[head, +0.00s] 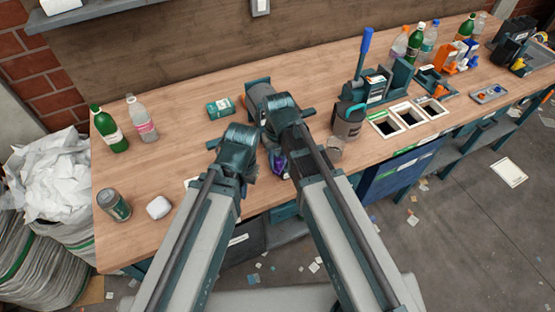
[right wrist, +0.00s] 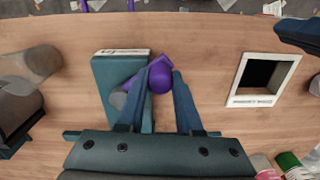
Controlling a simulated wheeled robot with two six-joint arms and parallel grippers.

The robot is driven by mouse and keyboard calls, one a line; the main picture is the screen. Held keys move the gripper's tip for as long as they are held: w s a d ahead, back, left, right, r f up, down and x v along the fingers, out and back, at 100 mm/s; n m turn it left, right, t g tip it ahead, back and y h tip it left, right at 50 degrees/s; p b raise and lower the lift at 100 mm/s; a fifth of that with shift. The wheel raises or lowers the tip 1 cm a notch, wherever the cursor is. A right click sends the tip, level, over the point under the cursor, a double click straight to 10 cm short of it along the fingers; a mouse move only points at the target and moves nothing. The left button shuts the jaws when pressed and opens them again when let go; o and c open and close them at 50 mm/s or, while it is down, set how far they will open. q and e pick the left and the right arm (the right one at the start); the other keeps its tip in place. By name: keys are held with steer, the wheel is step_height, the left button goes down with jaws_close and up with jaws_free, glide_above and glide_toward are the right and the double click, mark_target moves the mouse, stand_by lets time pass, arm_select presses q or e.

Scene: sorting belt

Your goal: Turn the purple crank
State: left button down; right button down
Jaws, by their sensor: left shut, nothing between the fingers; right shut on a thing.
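The purple crank handle (right wrist: 160,78) sits between the fingers of my right gripper (right wrist: 163,82) in the right wrist view. The fingers are shut on its knob. The crank joins a teal box (right wrist: 112,72) with a grey round part beside the knob. In the head view only a small purple patch of the crank (head: 278,161) shows between my two arms; the rest is hidden by them. My left gripper (head: 238,142) is just left of the crank, shut and empty, its fingertips mostly hidden.
A square white-framed opening (right wrist: 266,80) lies on the table near the crank. A grey canister (head: 348,122) stands right of my right arm, before white-framed bins (head: 407,115). Green (head: 109,130) and clear (head: 142,120) bottles and a can (head: 114,204) stand left.

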steer(key=shift+a, duration=0.1)
stand_by(0.8)
steer(key=shift+w+a+m, duration=0.3)
steer(key=shift+w+m, duration=1.65)
steer(key=shift+m, duration=1.3)
steer(key=shift+w+a+m, duration=0.35)
steer(key=shift+w+m, duration=1.6)
steer(key=shift+m, duration=1.25)
steer(key=shift+w+a+m, duration=0.3)
steer(key=shift+w+m, duration=1.65)
steer(key=shift+m, duration=1.3)
steer(key=c, duration=0.6)
jaws_free()
steer(key=shift+o, duration=0.2)
steer(key=shift+r, duration=0.1)
